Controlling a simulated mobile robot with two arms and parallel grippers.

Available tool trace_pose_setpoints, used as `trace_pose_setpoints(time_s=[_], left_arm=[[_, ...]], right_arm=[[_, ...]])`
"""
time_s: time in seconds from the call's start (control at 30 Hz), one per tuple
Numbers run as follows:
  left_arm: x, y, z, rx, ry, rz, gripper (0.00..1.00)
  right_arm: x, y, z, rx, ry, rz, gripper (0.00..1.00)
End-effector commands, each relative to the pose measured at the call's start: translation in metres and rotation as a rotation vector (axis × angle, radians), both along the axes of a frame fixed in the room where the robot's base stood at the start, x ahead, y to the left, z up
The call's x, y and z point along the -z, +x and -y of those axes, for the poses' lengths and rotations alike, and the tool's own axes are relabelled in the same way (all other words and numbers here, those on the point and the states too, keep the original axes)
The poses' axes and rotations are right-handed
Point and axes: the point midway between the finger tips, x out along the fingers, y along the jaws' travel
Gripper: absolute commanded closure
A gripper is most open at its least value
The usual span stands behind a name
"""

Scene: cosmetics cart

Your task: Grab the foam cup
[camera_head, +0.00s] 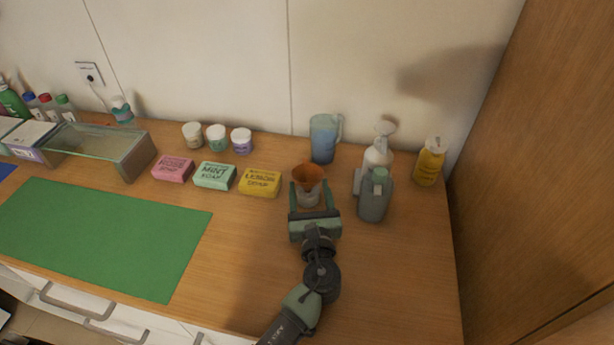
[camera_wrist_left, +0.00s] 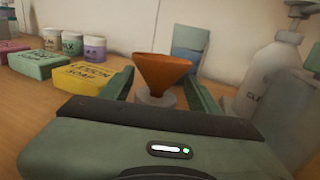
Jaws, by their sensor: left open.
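A small pale grey cup (camera_head: 309,199) stands on the wooden counter with an orange funnel (camera_head: 307,176) in its top. I take this to be the foam cup; no label on it can be read. My left gripper (camera_head: 310,186) is open, with one finger on each side of the cup. In the left wrist view the funnel (camera_wrist_left: 162,72) and the cup (camera_wrist_left: 156,98) show between the two fingers. The cup's lower part is hidden by the gripper body there. Whether the fingers touch the cup cannot be told. My right gripper is not in view.
A blue pitcher (camera_head: 323,139) stands behind the cup. A grey bottle (camera_head: 373,203), a white pump bottle (camera_head: 378,156) and a yellow bottle (camera_head: 428,163) stand to the right. A yellow soap box (camera_head: 260,183) lies close left. A green mat (camera_head: 105,235) covers the left front.

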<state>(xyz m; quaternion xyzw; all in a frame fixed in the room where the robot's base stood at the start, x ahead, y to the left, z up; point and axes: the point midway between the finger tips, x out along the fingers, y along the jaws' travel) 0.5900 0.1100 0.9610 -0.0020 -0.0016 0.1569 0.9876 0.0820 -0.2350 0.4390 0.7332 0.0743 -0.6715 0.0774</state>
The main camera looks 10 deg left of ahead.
Motion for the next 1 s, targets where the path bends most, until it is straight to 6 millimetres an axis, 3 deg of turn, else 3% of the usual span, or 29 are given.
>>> trace_pose_setpoints(time_s=[0.3, 0.63, 0.8, 0.87, 1.0], left_arm=[[-0.001, 0.043, -0.014, -0.001, 0.002, 0.000, 0.39], [0.000, 0.050, -0.017, -0.001, 0.001, 0.000, 0.39], [0.000, 0.050, -0.017, -0.001, 0.001, 0.000, 0.86], [0.000, 0.050, -0.017, -0.001, 0.001, 0.000, 1.00], [0.000, 0.050, -0.017, -0.001, 0.001, 0.000, 1.00]], right_arm=[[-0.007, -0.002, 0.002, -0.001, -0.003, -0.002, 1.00], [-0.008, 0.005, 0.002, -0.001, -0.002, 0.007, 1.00], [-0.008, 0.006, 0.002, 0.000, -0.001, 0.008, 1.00], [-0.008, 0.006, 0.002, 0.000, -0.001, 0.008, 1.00], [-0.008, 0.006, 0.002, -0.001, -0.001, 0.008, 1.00]])
